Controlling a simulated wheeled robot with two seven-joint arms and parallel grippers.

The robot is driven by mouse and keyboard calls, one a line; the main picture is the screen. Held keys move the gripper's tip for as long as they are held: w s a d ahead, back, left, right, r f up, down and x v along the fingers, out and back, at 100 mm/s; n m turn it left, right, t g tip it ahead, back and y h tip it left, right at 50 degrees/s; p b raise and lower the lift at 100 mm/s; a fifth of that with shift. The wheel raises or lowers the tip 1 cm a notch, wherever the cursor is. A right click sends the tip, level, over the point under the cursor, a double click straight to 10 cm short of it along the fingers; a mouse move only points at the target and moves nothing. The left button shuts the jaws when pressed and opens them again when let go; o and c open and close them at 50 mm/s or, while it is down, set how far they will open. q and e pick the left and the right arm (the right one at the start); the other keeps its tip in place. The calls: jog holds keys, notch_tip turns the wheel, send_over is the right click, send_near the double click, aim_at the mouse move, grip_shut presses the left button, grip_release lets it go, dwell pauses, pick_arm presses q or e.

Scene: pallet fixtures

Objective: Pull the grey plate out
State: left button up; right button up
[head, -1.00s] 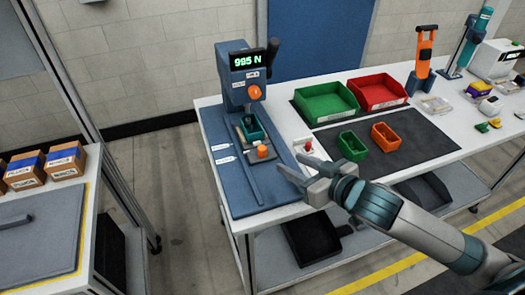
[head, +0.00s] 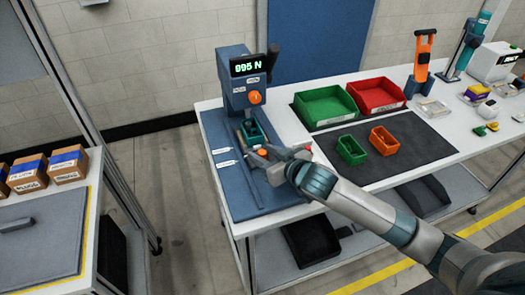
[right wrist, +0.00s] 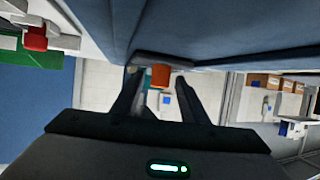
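The grey plate (right wrist: 178,62) sits low at the front of the blue press (head: 243,85). An orange knob (head: 262,153) stands at its front end. The knob also shows in the right wrist view (right wrist: 160,76). A teal tray (head: 254,131) is behind it under the press head. My right gripper (head: 256,163) is at the plate's front, partly covering it in the head view. In the right wrist view its fingers (right wrist: 157,82) are apart, one on each side of the knob, with visible gaps. My left gripper is not in view.
The press display reads 995 N. A green bin (head: 325,106), a red bin (head: 375,93) and small green (head: 351,150) and orange (head: 383,140) bins stand on the table to the right. Boxes (head: 68,164) sit on a left bench. The blue base's front left is mostly clear.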

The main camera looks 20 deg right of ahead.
jog(key=shift+w+f, duration=0.15)
jog(key=shift+w, duration=0.15)
grip_shut()
jog(key=shift+s+a, duration=0.1)
